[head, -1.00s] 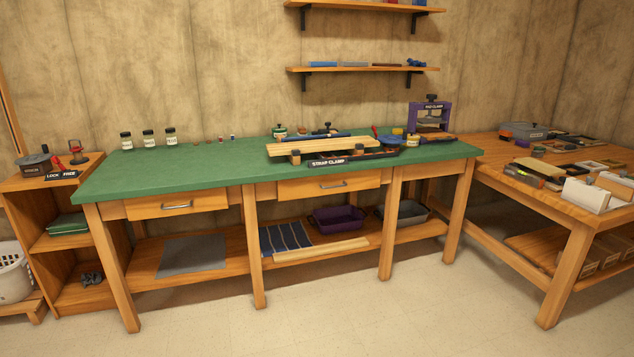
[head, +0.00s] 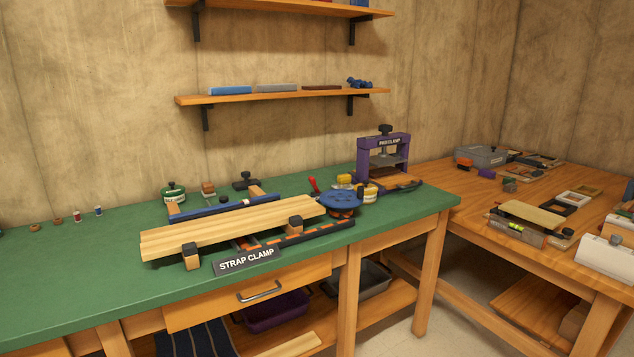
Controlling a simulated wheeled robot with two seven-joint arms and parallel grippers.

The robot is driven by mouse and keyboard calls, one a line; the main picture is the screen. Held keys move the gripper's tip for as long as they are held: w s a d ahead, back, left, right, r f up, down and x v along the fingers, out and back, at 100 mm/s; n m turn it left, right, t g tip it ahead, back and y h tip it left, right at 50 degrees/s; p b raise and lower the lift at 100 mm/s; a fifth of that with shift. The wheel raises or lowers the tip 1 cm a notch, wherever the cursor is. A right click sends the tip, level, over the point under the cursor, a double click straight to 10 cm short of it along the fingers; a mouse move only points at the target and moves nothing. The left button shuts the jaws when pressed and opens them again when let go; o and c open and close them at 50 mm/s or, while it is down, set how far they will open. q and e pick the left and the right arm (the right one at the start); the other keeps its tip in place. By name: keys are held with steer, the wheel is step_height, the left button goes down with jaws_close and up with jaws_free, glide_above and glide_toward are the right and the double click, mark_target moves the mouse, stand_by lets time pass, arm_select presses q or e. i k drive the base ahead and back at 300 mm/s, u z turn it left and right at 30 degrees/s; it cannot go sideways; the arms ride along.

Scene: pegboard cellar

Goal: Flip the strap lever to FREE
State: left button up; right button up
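The strap clamp's sign, reading STRAP CLAMP (head: 247,261), stands at the front edge of the green bench. Behind it, pale wooden boards (head: 220,228) lie across a black and orange rail (head: 305,235) with dark-topped blocks. A red handle (head: 314,185) sticks up behind a blue round piece (head: 341,202) at the right; I cannot tell whether it belongs to the clamp. No LOCK or FREE label shows now. Such labels show only in the earlier view, on the far-left cabinet beside a red lever, too small to read its position. Neither gripper is in view.
A purple pad clamp (head: 383,157) stands at the green bench's (head: 70,280) right end. A wooden side table (head: 460,200) with tools and boxes adjoins it. The bench's left front is clear. Two wall shelves (head: 290,97) hang above. A drawer (head: 250,290) is shut.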

mark_target(312, 180)
steer(key=z, duration=0.6)
steer(key=i, duration=1.05)
steer(key=u, duration=0.35)
